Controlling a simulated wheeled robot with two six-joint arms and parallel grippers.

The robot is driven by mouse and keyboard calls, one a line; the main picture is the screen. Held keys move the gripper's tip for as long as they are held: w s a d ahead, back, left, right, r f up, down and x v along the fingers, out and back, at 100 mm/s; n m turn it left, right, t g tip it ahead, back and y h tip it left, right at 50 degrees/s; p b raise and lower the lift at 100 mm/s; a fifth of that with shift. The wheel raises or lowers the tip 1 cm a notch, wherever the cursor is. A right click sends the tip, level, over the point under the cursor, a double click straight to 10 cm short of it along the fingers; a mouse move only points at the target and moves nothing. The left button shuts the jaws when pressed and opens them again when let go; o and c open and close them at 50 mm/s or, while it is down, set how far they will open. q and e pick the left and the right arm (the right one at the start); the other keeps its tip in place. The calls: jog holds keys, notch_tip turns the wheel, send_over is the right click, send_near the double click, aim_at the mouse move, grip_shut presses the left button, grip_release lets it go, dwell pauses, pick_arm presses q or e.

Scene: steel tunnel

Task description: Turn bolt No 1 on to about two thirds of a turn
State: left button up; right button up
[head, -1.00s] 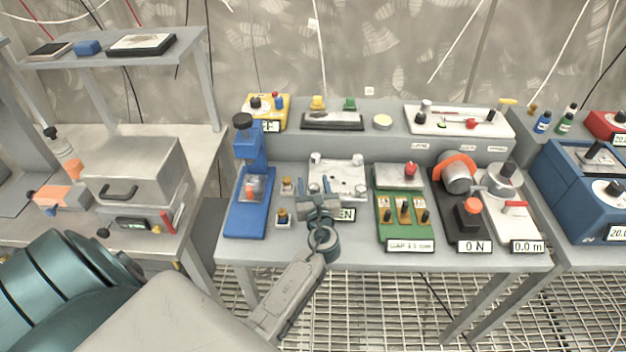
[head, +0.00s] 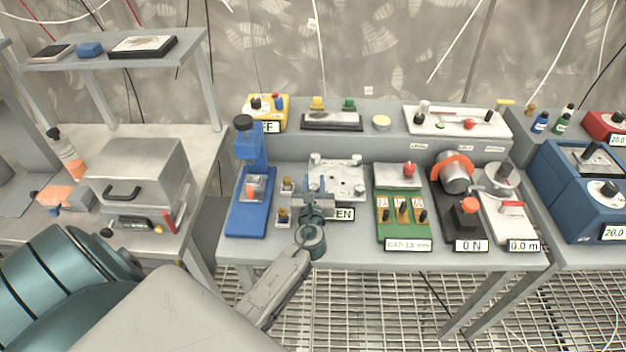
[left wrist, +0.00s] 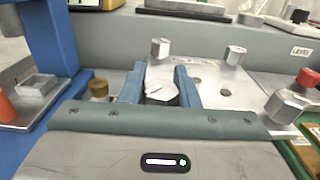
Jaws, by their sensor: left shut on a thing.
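A pale metal plate (head: 337,178) with silver hex bolts at its corners lies on the middle bench. My left gripper (head: 314,186) is over its front left corner. In the left wrist view its blue fingers (left wrist: 160,88) are shut on a silver hex bolt (left wrist: 161,94), one on each side of the head. The other bolts stand free: back left (left wrist: 160,48), back right (left wrist: 235,55) and front right (left wrist: 285,105). I cannot read a bolt number. My gripper hides most of the held bolt in the head view. My right gripper is not in view.
A blue press (head: 250,190) stands close left of the plate, with small brass-topped pieces (head: 284,216) between. A green block with switches (head: 403,205) is close on the right. A grey raised ledge (head: 390,145) runs behind.

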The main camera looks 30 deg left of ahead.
pick_arm(q)
jog(key=shift+w+d+m+t+h, duration=0.1)
jog(key=shift+m+t+h, duration=0.5)
jog(key=shift+h, duration=0.4)
jog(key=shift+d+m+t+h, duration=0.1)
jog(key=shift+m+t+h, duration=0.3)
jog(key=shift+m+h, duration=0.5)
jog(key=o, duration=1)
jog(key=shift+s+d+f, duration=0.1)
jog(key=shift+s+d, duration=0.05)
jog(key=shift+s, duration=0.3)
jog(key=b+v, duration=0.1)
jog(key=v, duration=0.8)
jog(key=shift+s+d+b, duration=0.1)
jog(key=shift+s+b, duration=0.2)
jog(key=shift+s, duration=0.1)
jog(key=shift+r, duration=0.2)
